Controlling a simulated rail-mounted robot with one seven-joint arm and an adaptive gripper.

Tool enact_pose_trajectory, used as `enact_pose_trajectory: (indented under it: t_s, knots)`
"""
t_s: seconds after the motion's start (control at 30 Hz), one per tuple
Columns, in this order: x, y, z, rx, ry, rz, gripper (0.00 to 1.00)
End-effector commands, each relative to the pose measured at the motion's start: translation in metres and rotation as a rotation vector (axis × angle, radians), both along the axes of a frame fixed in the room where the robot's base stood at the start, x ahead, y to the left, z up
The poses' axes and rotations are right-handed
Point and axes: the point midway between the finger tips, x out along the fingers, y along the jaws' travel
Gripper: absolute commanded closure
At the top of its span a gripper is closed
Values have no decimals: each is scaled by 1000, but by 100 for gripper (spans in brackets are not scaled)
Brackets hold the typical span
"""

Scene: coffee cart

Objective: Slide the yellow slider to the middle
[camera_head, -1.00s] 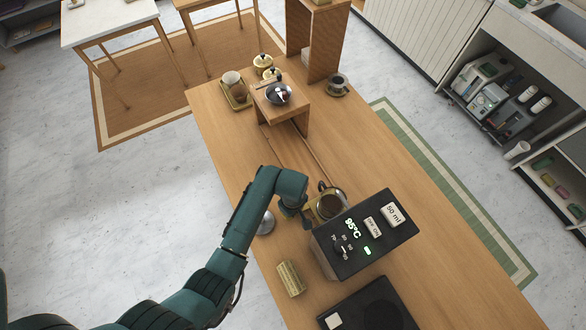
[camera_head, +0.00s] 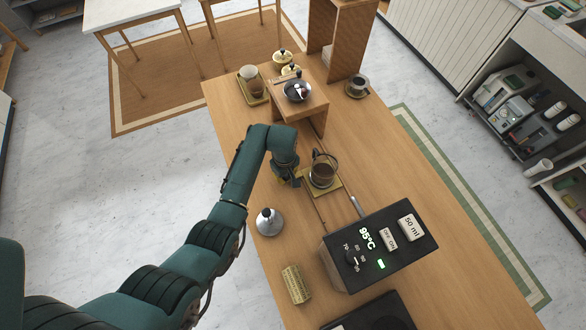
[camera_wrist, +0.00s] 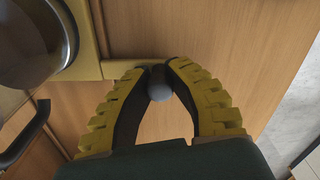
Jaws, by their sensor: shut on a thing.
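The yellow slider (camera_head: 330,191) is a flat plate on the tabletop track between the coffee machine and the wooden stand. A glass carafe (camera_head: 323,172) with dark contents rests on it. My gripper (camera_head: 297,178) is at the slider's left side. In the wrist view my gripper (camera_wrist: 157,72) is closed around a small grey knob (camera_wrist: 160,84) beside the slider's yellow edge (camera_wrist: 117,69). The carafe (camera_wrist: 25,45) fills the upper left corner there. The slider sits clear of the machine, with track showing on both sides.
The black-topped coffee machine (camera_head: 378,245) stands on the near side of the track, and the wooden stand (camera_head: 302,106) with a dark dripper (camera_head: 299,90) is at the far side. A metal tamper-like object (camera_head: 269,221) and a yellow ribbed block (camera_head: 295,284) lie left of the machine.

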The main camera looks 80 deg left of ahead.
Motion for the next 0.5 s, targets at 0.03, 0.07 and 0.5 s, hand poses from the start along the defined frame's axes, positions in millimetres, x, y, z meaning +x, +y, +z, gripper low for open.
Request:
enact_pose_trajectory:
  t_s: [0.03, 0.07, 0.5]
  knots:
    - [-3, 9, -4, 2, 0, 3, 100]
    - [-5, 14, -3, 2, 0, 3, 100]
    - [-13, 37, -1, -1, 1, 0, 100]
